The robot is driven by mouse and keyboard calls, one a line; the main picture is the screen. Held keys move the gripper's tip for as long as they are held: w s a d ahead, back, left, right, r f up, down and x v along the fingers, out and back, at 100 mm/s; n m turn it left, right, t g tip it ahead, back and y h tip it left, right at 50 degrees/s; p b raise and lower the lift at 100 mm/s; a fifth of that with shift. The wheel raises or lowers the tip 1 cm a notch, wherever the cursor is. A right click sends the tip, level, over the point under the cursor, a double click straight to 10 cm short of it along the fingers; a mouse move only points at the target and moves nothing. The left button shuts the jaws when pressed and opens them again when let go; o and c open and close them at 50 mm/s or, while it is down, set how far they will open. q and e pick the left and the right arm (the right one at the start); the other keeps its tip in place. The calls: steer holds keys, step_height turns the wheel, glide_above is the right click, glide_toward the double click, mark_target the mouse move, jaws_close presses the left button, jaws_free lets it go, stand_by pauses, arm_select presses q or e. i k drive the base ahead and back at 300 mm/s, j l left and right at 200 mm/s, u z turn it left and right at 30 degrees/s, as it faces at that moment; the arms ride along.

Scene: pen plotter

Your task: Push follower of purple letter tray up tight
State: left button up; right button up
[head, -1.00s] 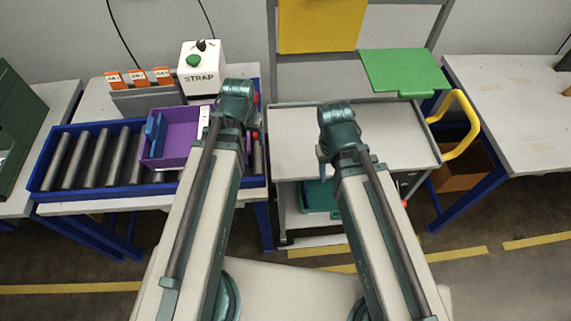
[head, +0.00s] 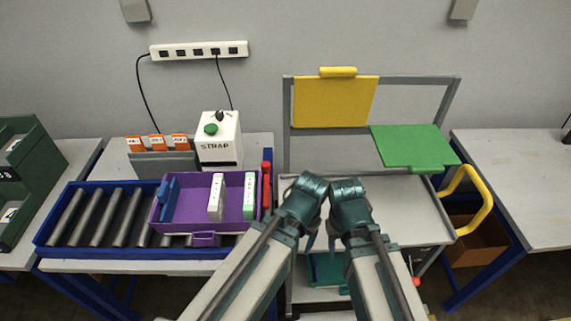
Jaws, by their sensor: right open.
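The purple letter tray (head: 180,225) sits on the roller conveyor at the left, with a small purple handle on its near side. Its blue follower (head: 168,194) stands at the tray's left end. Inside, a white item with red marks (head: 216,196) stands right of the follower across a wide gap. A white and green item (head: 250,194) stands near the right wall, apart from the first. My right gripper (head: 333,242) is open, pointing down over the grey cart, right of the tray. My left gripper (head: 310,242) is beside it, mostly hidden by its wrist; its jaws are unclear.
The blue-framed conveyor (head: 95,255) has bare rollers left of the tray. A red post (head: 266,185) stands at its right end. The grey cart top (head: 415,215) is clear at right.

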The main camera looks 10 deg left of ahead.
mark_target(168, 195)
steer(key=k+u, duration=0.1)
steer(key=u, duration=1.35)
steer(key=l, duration=0.05)
